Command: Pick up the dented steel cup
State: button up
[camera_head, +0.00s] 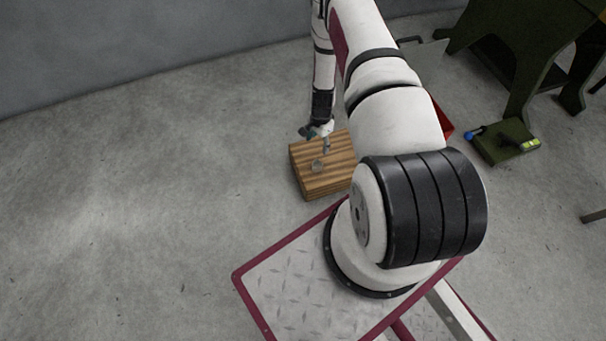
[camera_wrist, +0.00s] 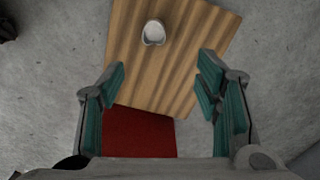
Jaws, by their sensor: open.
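The dented steel cup (camera_wrist: 154,32) is small and grey and stands on a striped wooden block (camera_wrist: 150,75), near its far edge in the wrist view. My arm hides the block's right side.
A red object (camera_wrist: 140,132) lies beside the block; part of it also shows in the head view (camera_head: 443,118) behind my arm. A green board with small items (camera_head: 504,142) lies on the floor to the right, near a dark green table (camera_head: 515,60). The floor on the left is clear.

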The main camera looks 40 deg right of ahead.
jog(key=b, duration=0.3)
send_over(318, 163)
jog(key=f, duration=0.6)
jog(key=a+f, duration=0.1)
jog(key=f, duration=0.2)
jog(key=shift+w+f, duration=0.15)
jog(key=shift+w, duration=0.05)
jog(key=shift+s+d+f+b, duration=0.2)
jog(key=shift+f+b, duration=0.3)
jog(key=shift+f, duration=1)
jog(key=shift+s+d+f+b, duration=0.15)
jog(key=shift+f+b, duration=0.35)
jog(key=shift+f, duration=1)
jog(key=shift+w, duration=0.1)
jog(key=c, duration=1.2)
